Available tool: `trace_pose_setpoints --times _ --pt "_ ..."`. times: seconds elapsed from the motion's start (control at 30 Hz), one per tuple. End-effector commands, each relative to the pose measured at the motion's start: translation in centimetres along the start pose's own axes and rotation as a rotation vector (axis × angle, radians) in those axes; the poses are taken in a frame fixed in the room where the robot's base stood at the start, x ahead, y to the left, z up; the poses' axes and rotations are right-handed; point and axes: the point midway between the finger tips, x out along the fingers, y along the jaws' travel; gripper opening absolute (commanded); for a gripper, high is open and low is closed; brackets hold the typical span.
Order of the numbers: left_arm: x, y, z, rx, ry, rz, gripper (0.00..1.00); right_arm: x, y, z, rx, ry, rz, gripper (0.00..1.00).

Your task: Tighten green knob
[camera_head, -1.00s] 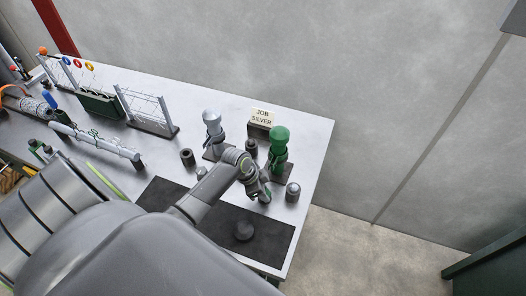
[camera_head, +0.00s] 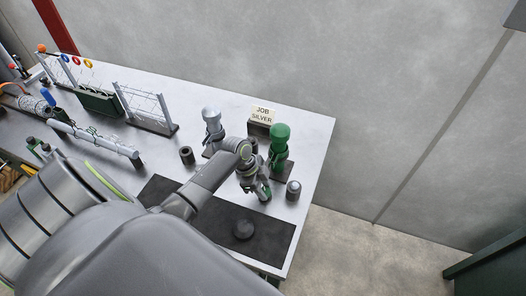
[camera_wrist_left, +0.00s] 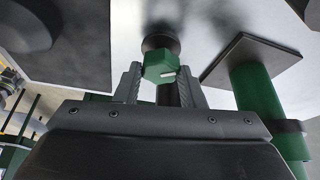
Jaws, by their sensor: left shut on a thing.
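The green knob (camera_wrist_left: 160,68) is a small hexagonal piece with a pale mark on its face, seen in the left wrist view. My left gripper (camera_wrist_left: 160,83) is shut on it, with one finger on each side. A dark round part (camera_wrist_left: 161,41) shows just beyond the knob. In the head view my left gripper (camera_head: 264,196) points down near the green tool post (camera_head: 280,146), on its near side. The knob is mostly hidden there by the gripper. My right gripper is not in view.
The green post also shows in the wrist view (camera_wrist_left: 257,92), close on the right. A silver post (camera_head: 212,125) and a "JOB SILVER" sign (camera_head: 262,115) stand behind. A grey capped cylinder (camera_head: 293,190) stands right of the gripper. A dark dome (camera_head: 243,229) sits on the black mat (camera_head: 200,225).

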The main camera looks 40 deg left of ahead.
Motion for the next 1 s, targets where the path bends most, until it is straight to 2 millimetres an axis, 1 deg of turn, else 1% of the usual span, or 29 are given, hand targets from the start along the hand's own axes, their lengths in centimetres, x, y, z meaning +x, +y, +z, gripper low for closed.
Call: trace_pose_setpoints --times 0.17,0.2,0.33,0.6,0.73,0.87,1.0 --pt "0.1 0.0 0.0 -0.002 0.000 0.001 0.13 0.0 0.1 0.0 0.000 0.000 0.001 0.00" --pt "0.1 0.0 0.0 -0.002 0.000 0.001 0.40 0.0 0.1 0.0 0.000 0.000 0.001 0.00" --pt "0.1 0.0 0.0 -0.002 0.000 0.001 0.57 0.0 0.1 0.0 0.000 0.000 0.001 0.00" --pt "0.0 0.0 0.0 -0.002 0.000 0.000 0.57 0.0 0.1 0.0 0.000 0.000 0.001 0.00" --pt "-0.6 -0.1 0.1 0.000 -0.001 -0.001 0.57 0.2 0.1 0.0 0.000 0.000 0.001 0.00" --pt "-2.2 -0.1 0.1 0.001 -0.002 -0.004 0.57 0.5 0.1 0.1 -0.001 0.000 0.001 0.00" --pt "-4.9 -0.1 0.2 0.003 -0.004 -0.006 0.57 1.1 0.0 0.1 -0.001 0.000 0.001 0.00"
